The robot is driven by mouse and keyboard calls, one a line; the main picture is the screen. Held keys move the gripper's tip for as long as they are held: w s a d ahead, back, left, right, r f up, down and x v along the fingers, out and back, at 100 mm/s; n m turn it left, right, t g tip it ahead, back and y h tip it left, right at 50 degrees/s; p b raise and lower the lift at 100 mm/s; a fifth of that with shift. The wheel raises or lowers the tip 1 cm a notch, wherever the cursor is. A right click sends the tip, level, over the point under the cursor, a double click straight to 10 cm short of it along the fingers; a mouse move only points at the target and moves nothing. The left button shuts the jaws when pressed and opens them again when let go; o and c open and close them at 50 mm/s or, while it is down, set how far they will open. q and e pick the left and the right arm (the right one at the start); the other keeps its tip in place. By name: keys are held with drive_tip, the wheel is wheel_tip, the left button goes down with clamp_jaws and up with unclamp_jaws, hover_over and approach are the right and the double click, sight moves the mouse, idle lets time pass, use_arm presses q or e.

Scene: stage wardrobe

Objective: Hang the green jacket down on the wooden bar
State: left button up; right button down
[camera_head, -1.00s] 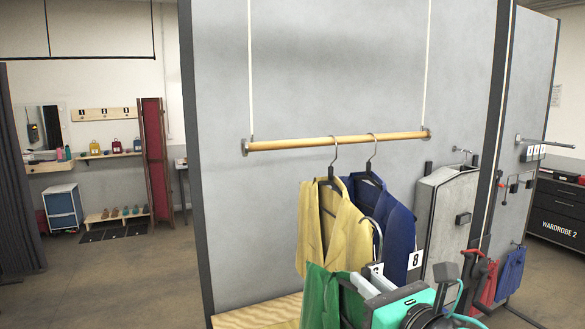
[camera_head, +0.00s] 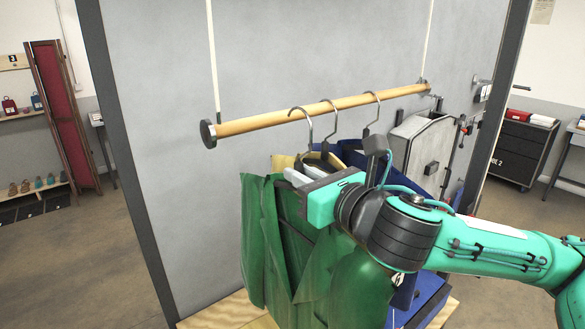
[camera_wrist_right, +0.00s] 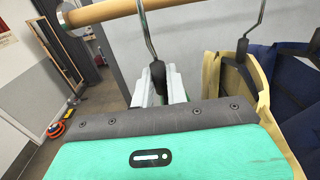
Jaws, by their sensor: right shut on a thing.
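The wooden bar (camera_head: 250,122) hangs level on two white cords, and it crosses the top of the right wrist view (camera_wrist_right: 100,12). The green jacket (camera_head: 262,245) hangs upright on a hanger below the bar's left half. My right gripper (camera_head: 305,174) is shut on the neck of that hanger, just under its metal hook (camera_head: 307,128). In the right wrist view the white fingers (camera_wrist_right: 160,85) close around the dark hanger neck. The hook's top overlaps the bar in the head view; I cannot tell whether it is over the bar or in front. My left gripper is out of view.
A yellow jacket (camera_wrist_right: 218,85) and a blue jacket (camera_wrist_right: 290,80) hang from the bar to the right of the green one, partly hidden by my arm in the head view. A grey panel (camera_head: 165,80) stands behind. The bar's left end is free.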

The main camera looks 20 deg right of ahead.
sight(275, 181)
drive_tip(key=shift+r, duration=0.1)
drive_tip(key=shift+w, duration=0.2)
drive_tip(key=x, duration=0.3)
drive_tip(key=shift+w+a+b, duration=0.3)
drive_tip(key=shift+w+b, duration=0.05)
drive_tip(key=shift+w, duration=0.1)
drive_tip(key=shift+b+x, duration=0.45)
drive_tip(key=shift+x, duration=1.55)
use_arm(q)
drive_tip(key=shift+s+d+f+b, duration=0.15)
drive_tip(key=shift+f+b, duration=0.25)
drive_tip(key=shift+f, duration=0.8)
use_arm(e)
drive_tip(key=shift+f, duration=0.9)
drive_tip(key=c, duration=1.3)
unclamp_jaws()
